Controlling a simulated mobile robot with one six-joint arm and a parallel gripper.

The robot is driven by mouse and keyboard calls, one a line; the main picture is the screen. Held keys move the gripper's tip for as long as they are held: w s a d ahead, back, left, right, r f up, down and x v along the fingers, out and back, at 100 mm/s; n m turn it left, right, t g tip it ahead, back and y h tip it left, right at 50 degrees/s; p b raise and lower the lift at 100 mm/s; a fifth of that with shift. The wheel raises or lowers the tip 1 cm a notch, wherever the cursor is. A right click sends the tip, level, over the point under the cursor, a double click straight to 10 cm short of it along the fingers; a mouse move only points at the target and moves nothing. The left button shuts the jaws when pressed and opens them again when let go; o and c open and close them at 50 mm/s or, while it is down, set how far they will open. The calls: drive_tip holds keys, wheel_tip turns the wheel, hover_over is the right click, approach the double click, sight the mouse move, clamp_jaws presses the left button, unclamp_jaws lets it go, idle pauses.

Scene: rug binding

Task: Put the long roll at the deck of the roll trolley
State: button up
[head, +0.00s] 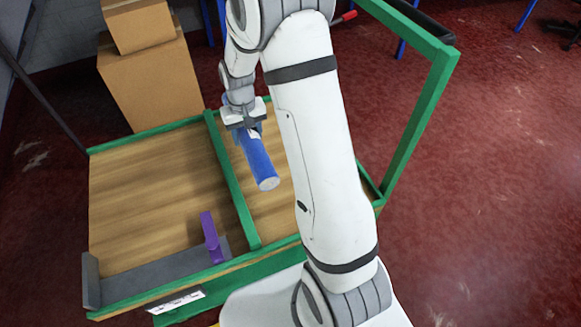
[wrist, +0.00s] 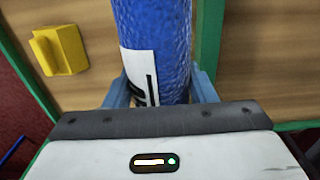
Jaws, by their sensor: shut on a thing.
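The long roll (head: 259,163) is a blue cylinder with a pale end face. My gripper (head: 246,123) is shut on it, and the roll slants down toward the lower right in the head view. In the wrist view the blue roll (wrist: 152,40) lies between the two fingers and carries a white label with black marks. The roll trolley has a green frame (head: 232,180) and a brown wooden deck (head: 145,195). The roll appears over the deck part right of the green divider. I cannot tell whether it touches the deck.
A purple clamp-like piece (head: 211,238) stands by a grey ledge (head: 160,273) at the deck's near edge. Cardboard boxes (head: 152,82) stand behind the trolley. A yellow block (wrist: 60,50) shows in the wrist view. The left deck part is mostly bare. A green upright frame (head: 420,110) rises at right.

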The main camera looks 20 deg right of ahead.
drive_tip(key=b, duration=0.3)
approach(237, 165)
drive_tip(key=d+f, duration=0.1)
drive_tip(key=f, duration=0.1)
drive_tip(key=s+d+f, duration=0.1)
drive_tip(key=d+f, duration=0.1)
drive_tip(key=s+d+f, duration=0.1)
drive_tip(key=f, duration=0.1)
drive_tip(key=shift+s+d+f, duration=0.2)
drive_tip(key=shift+s+d, duration=0.05)
drive_tip(key=shift+f, duration=0.1)
drive_tip(key=o, duration=1.2)
